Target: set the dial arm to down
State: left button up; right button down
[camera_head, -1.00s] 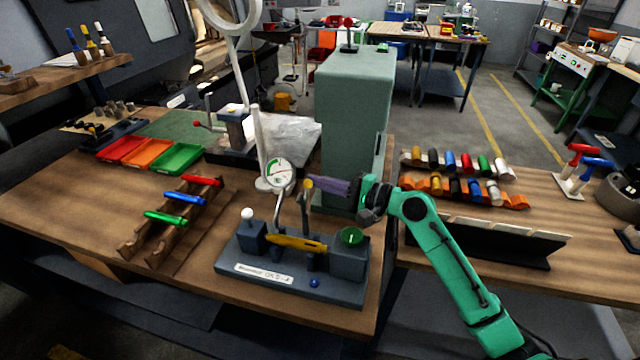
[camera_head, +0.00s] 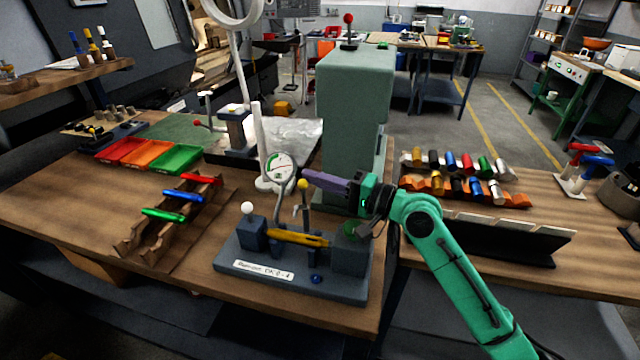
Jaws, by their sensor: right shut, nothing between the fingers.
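The runout fixture (camera_head: 225,262) is a dark blue-grey base on the wooden bench with a yellow shaft (camera_head: 290,236) across it. A white-faced round dial (camera_head: 278,167) stands above the fixture, with a curved grey arm (camera_head: 282,196) below it; the dial arm appears raised. A small lever with a yellow knob (camera_head: 303,185) stands just right of it. My right gripper (camera_head: 306,176), with purple fingers, is shut and empty. Its tips point left, just right of the dial and close above the yellow knob; contact cannot be told. My left gripper is out of view.
A tall green-grey cabinet (camera_head: 352,100) stands behind my right gripper. A white post (camera_head: 260,135) rises behind the dial. A wooden rack (camera_head: 136,240) with coloured handles is at left.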

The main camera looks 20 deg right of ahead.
jog(key=shift+s+a+n+b, duration=0.3)
jog(key=shift+s+n+b, duration=0.2)
jog(key=shift+n+b, duration=0.7)
